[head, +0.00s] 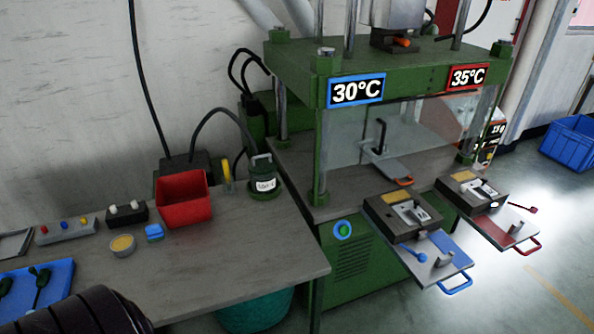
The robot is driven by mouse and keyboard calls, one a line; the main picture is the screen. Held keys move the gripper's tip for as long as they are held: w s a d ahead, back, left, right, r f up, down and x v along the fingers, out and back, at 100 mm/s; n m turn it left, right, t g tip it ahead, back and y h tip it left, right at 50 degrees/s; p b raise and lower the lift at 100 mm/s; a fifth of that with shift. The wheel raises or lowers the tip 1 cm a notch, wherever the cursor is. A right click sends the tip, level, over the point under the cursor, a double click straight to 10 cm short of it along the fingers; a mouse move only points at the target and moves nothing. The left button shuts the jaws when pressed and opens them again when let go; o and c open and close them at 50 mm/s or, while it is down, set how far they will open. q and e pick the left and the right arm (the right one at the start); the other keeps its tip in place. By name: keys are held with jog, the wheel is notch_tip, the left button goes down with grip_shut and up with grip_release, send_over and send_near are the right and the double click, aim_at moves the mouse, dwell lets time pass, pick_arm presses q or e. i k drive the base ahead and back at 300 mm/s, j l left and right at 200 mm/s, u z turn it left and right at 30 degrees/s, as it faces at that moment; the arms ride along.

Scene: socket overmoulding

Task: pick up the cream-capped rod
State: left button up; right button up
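A small black block (127,216) stands on the grey bench at the left. Two short pale, cream-white caps stand up from it, a left one (112,207) and a right one (136,206). They look like rod tops; any shafts below are hidden in the block, and I cannot tell the two caps apart by colour. A dark rounded part of my own arm shows at the bottom left. Neither of my grippers is in view.
A red bin (184,199) stands right of the block. A yellow-topped round dish (122,245), a blue piece (154,232) and a button box (67,231) are close by. A blue tray (62,273) holds dark tools. The bench's right front (240,260) is clear beside the green press (290,62).

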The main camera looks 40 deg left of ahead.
aim_at(113, 209)
jog(key=u, duration=2.5)
